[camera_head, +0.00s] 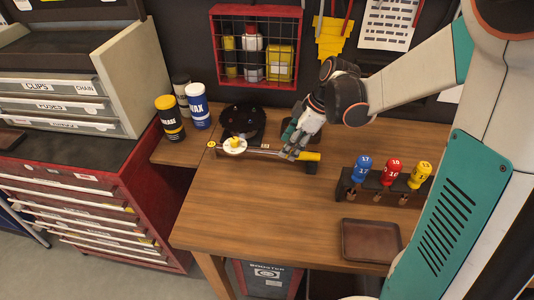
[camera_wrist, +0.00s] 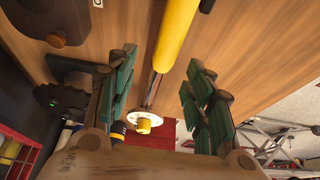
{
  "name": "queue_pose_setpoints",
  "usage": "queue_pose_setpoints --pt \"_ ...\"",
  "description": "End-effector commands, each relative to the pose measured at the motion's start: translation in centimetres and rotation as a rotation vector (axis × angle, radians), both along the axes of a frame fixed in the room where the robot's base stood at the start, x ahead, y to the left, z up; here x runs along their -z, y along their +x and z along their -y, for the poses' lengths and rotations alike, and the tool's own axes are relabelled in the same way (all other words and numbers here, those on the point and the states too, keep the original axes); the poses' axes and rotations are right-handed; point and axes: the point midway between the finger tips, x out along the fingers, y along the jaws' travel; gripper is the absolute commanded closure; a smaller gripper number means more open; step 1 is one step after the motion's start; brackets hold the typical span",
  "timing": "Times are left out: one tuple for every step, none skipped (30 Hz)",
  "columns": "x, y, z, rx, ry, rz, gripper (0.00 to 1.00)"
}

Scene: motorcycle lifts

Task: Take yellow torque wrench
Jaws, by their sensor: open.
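The yellow torque wrench (camera_head: 302,155) lies roughly level across a low dark rack on the wooden workbench, its yellow grip to the right. In the wrist view its yellow grip (camera_wrist: 177,35) runs from the top edge, with the thinner metal shaft continuing between my finger pads. My gripper (camera_head: 290,151) is over the middle of the wrench, left of the yellow grip. In the wrist view my gripper (camera_wrist: 160,85) is open, one green-padded finger on each side of the shaft. Whether the pads touch the wrench cannot be told.
Several cans stand at the left. A rack of colored screwdrivers (camera_head: 391,180) and a brown tray (camera_head: 371,240) are at the right. The front bench middle is clear.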

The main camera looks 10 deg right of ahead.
Motion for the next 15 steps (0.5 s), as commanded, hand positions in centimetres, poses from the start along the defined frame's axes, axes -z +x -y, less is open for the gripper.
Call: queue_pose_setpoints --pt "0.2 0.0 -0.1 0.000 0.000 0.000 0.53" --pt "0.3 0.1 -0.1 0.000 0.000 0.000 0.53" --pt "0.5 0.1 -0.2 0.000 0.000 0.000 0.53" --pt "0.6 0.1 -0.2 0.000 0.000 0.000 0.53" --pt "0.8 0.1 -0.3 0.000 0.000 0.000 0.53" --pt "1.2 0.1 -0.4 0.000 0.000 0.000 0.53" --pt "1.6 0.1 -0.5 -0.001 0.000 0.000 0.53" --pt "2.0 0.1 -0.6 0.000 0.000 0.000 0.53" --pt "2.6 0.2 -0.8 0.000 0.000 0.000 0.53" --pt "3.0 0.2 -1.0 0.000 0.000 -0.001 0.53" --pt "3.5 0.2 -1.1 0.000 0.000 -0.001 0.53" --pt "4.0 0.4 -1.4 0.000 0.000 -0.001 0.53" --pt "4.4 0.4 -1.5 -0.001 0.000 -0.001 0.53" --pt "4.7 0.4 -1.7 -0.001 0.000 -0.001 0.53" --pt "5.0 0.5 -1.8 -0.001 0.000 -0.001 0.53"
